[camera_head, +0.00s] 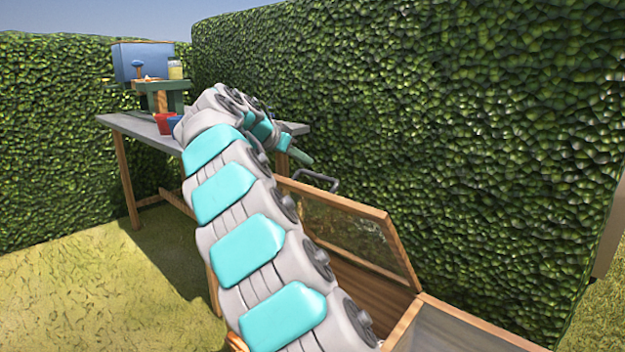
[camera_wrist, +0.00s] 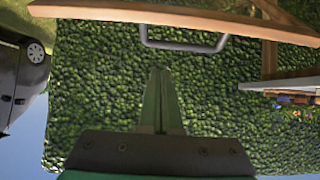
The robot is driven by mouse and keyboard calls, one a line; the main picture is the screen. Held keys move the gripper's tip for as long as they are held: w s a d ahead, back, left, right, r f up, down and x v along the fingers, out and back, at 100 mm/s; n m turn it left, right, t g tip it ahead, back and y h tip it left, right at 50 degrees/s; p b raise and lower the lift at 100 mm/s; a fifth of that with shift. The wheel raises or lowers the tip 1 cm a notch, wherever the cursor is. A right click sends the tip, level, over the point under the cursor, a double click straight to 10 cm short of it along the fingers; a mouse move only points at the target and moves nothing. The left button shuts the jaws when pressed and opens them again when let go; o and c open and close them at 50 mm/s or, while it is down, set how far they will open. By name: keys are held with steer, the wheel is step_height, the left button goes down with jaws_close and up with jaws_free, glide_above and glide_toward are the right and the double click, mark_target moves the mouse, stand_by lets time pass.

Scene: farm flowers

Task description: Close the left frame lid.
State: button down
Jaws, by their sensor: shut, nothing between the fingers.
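The left frame lid (camera_head: 348,204) is a wooden frame with a clear pane. It stands raised and tilted over the open wooden box (camera_head: 405,328) in the head view. A dark grey handle (camera_head: 320,178) sticks out from its upper edge. In the wrist view the lid's wooden bar (camera_wrist: 180,17) crosses the top, with the handle (camera_wrist: 185,46) hanging from it. My gripper (camera_head: 303,158) is near the handle, apart from it as far as I can tell. In the wrist view its fingers (camera_wrist: 160,72) are together and empty, pointing toward the handle. My arm hides part of the box and lid.
A second, flat panel (camera_head: 465,332) lies to the right of the open box. A workbench (camera_head: 140,124) with a blue box (camera_head: 143,62) and a jar (camera_head: 175,70) stands at the back left. Tall hedges (camera_head: 430,120) close in behind. Grass (camera_head: 90,280) is clear at left.

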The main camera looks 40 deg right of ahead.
glide_above(316, 190)
steer(key=d, duration=0.3)
step_height(316, 190, down, 5)
steer(key=shift+a+f, duration=0.1)
steer(key=shift+a, duration=0.05)
steer(key=shift+f, duration=0.2)
steer(key=shift+a+f, duration=0.4)
steer(key=shift+a, duration=0.15)
steer(key=shift+s+a+f, duration=0.1)
steer(key=shift+a+f, duration=0.6)
steer(key=shift+a, duration=0.15)
